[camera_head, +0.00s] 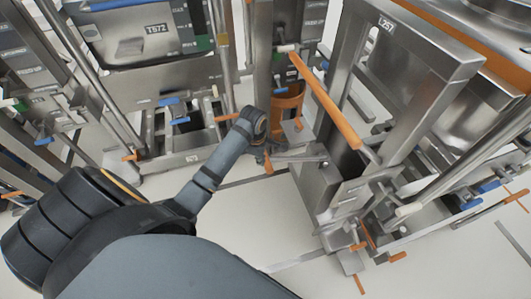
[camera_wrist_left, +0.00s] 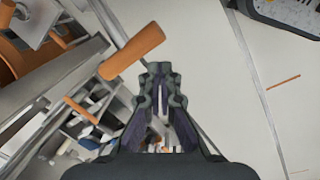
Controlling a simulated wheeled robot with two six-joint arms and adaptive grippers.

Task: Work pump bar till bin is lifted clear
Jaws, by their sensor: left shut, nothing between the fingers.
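My left gripper (camera_head: 262,152) is at the end of the arm that comes in from the lower left; in the wrist view its fingertips (camera_wrist_left: 160,72) are together with nothing between them. A pump bar with an orange grip (camera_head: 268,165) sits right by the gripper, its grey lever running right to the steel lifter marked L257 (camera_head: 330,190). In the wrist view the orange grip (camera_wrist_left: 132,52) lies just left of and beyond the fingertips, apart from them in the picture; contact cannot be told. A steel bin (camera_head: 425,85) stands behind the lifter's frame; its underside is hidden.
A long orange bar (camera_head: 325,100) slants across the lifter's front. Small orange and blue levers stick out low at the right. Pale floor (camera_head: 250,215) is open below the gripper.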

